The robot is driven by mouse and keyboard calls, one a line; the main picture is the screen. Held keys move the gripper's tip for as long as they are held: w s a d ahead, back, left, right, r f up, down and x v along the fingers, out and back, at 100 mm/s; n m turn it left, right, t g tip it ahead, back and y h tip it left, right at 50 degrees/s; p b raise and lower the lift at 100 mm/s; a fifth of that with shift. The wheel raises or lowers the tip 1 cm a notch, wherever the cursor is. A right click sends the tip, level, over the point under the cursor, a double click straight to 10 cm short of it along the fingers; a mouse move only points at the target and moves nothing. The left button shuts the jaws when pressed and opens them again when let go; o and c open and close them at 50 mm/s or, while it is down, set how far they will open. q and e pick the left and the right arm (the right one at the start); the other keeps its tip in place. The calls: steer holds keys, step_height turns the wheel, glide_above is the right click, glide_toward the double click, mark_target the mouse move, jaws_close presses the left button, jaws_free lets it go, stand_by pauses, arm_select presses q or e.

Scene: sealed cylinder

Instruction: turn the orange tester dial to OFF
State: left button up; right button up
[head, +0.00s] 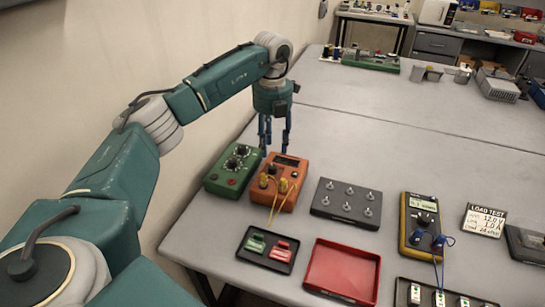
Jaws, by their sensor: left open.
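The orange tester (290,197) lies on the table beside a green box. It has a dark display strip near its far edge and two yellow plugs with yellow leads at its near part. A small dark round shape, which looks like its dial (272,170), sits above the plugs; its pointer and markings are too small to read. My left gripper (275,151) points down with its fingers apart and empty, over the tester's far end. I cannot tell how high above the tester the fingertips are. My right gripper is out of view.
The green box (233,168) with black dials stands close at the left. A dark panel with several knobs (347,204) is at the right. A black tray (266,250) and a red tray (343,270) lie in front. A yellow meter (419,225) stands farther right.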

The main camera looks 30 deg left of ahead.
arm_select(q)
step_height(320, 180, up, 4)
steer(key=shift+r, duration=0.1)
steer(key=shift+r, duration=0.1)
stand_by(0.5)
